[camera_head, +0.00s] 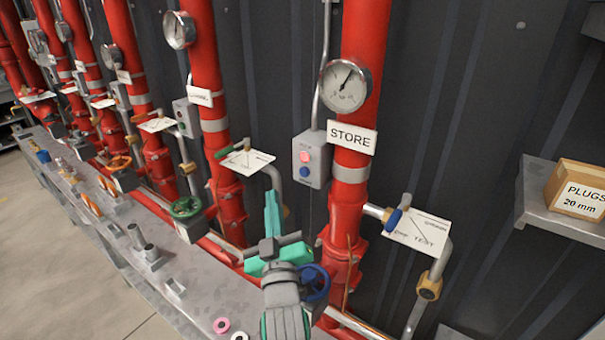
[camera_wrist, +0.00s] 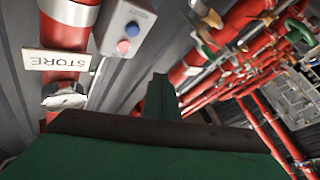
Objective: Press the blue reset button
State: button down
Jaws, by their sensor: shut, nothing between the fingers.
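The blue button (camera_head: 304,171) is the lower of two round buttons on a grey wall box (camera_head: 320,160) beside the red pipe with the STORE sign (camera_head: 351,137). A pink button (camera_head: 304,156) sits above it. My gripper (camera_head: 271,196) is shut and empty, its teal fingers pointing up, below and left of the box in the head view. The wrist view is turned over: the blue button (camera_wrist: 123,46) and the pink button (camera_wrist: 132,29) are both unobstructed, up and left of my fingertips (camera_wrist: 158,78). A gap shows between the fingertips and the blue button.
A white card on a bent pipe (camera_head: 248,160) is close to the left of my fingers. A blue valve wheel (camera_head: 315,283) is beside my wrist. A gauge (camera_head: 345,87) is above the box. A grey bench (camera_head: 215,295) runs along the left; a plugs box (camera_head: 578,190) is at right.

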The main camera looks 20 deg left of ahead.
aim_at(304, 172)
jog(key=w+d, duration=0.3)
jog(key=w, duration=0.5)
jog(key=shift+d, duration=0.1)
jog(key=shift+a, duration=0.25)
dwell(0.4)
jog(key=shift+w+d, duration=0.1)
jog(key=shift+d, duration=0.05)
dwell(1.1)
jog(key=shift+w+d, duration=0.1)
jog(key=shift+w, duration=0.15)
